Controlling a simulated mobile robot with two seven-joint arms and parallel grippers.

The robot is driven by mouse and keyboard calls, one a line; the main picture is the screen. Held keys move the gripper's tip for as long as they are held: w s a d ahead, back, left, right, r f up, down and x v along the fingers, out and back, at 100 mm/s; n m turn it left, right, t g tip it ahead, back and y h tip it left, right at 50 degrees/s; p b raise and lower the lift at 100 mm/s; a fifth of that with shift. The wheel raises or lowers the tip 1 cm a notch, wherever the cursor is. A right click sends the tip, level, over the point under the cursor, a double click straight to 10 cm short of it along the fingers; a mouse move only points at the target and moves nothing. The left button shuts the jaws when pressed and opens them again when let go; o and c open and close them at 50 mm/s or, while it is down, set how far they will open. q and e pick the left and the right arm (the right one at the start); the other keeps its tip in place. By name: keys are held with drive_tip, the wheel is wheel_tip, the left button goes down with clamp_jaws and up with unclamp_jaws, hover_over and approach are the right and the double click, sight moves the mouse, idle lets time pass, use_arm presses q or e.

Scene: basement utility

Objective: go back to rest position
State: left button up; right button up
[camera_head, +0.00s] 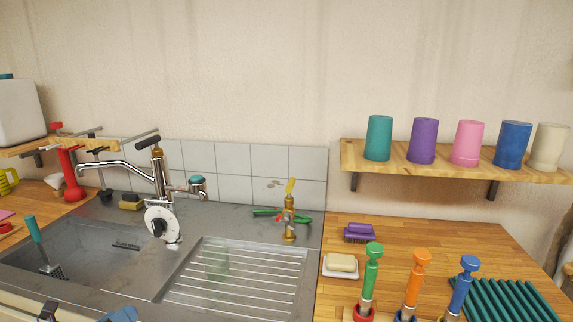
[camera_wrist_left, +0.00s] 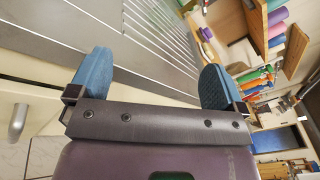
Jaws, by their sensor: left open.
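My left gripper (camera_head: 86,315) only just shows at the bottom left edge of the head view, in front of the sink's front edge. In the left wrist view its two blue fingertips (camera_wrist_left: 154,82) stand wide apart, with nothing between them. It is open and empty. The grey ribbed drainboard (camera_wrist_left: 150,35) lies beyond the fingers in that view. My right gripper shows in neither view.
The metal sink (camera_head: 75,245) and drainboard (camera_head: 235,285) fill the left and middle. A tall faucet (camera_head: 158,175) rises behind. On the right counter stand green, orange and blue-handled tools (camera_head: 415,275), a soap dish (camera_head: 341,274) and a green rack (camera_head: 505,300). Several cups (camera_head: 422,142) line the shelf.

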use_arm(q)
drive_tip(key=s+d+f+n+g+y, duration=0.2)
drive_tip(key=s+d+f+n, duration=0.3)
drive_tip(key=s+f+n, duration=0.4)
drive_tip(key=s+d+f+n+g+y, duration=0.2)
drive_tip(key=s+d+f+n+y, duration=0.3)
drive_tip(key=n, duration=1.7)
drive_tip(key=s+f, duration=0.4)
drive_tip(key=s, duration=0.3)
drive_tip(key=shift+f+n+g, duration=0.15)
drive_tip(key=shift+n+g, duration=0.25)
